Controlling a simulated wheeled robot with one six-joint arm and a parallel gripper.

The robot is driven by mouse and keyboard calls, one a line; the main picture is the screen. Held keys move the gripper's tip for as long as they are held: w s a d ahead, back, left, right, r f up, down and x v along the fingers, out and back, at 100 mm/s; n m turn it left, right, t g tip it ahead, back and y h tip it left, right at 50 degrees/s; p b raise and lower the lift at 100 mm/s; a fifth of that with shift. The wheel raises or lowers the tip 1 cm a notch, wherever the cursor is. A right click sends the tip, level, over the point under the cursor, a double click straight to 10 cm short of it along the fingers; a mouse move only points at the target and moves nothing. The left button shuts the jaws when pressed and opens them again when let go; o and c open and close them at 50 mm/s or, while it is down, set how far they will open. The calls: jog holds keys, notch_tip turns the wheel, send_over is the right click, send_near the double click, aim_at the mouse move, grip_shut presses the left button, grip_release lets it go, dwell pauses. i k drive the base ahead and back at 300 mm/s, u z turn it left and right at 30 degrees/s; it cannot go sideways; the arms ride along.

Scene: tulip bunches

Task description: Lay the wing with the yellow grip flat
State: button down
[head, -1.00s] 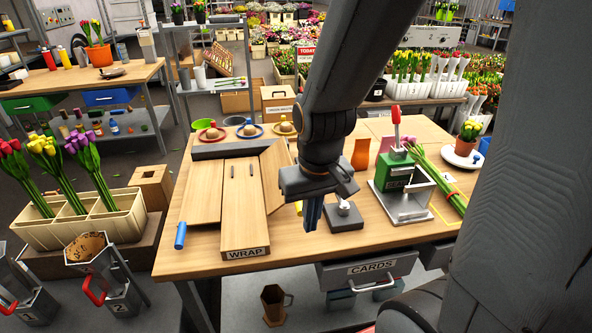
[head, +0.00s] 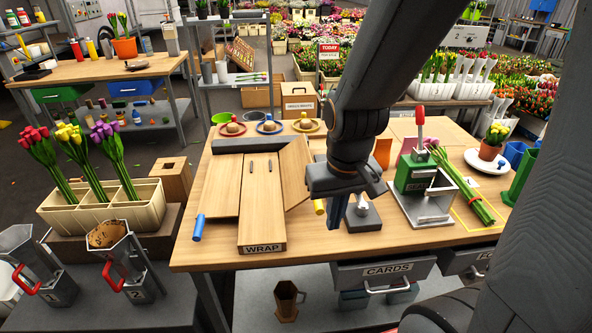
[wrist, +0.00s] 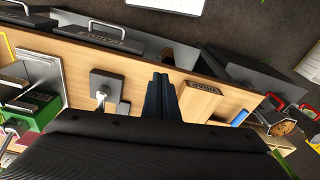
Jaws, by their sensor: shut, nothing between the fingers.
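The wrapping board (head: 262,205) lies on the wooden table, with a flat middle panel marked WRAP. Its right wing (head: 295,172) looks tilted up toward its outer edge; the yellow grip (head: 319,207) shows at its near end. The left wing (head: 220,190) carries a blue grip (head: 198,227). My gripper (head: 335,215) is shut and empty, pointing down just right of the yellow grip; I cannot tell whether they touch. In the wrist view, my fingers (wrist: 161,96) are together beside the board's WRAP end (wrist: 203,88); the yellow grip is not visible there.
A grey stand with a metal knob (head: 362,214) stands close right of my gripper. Further right are a green press (head: 415,175) and tied tulips (head: 470,190). A grey bar (head: 240,145) and several coloured saucers lie behind the board.

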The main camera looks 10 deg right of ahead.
aim_at(294, 157)
jog(key=z, duration=0.8)
jog(key=k, duration=0.7)
jog(key=u, duration=0.55)
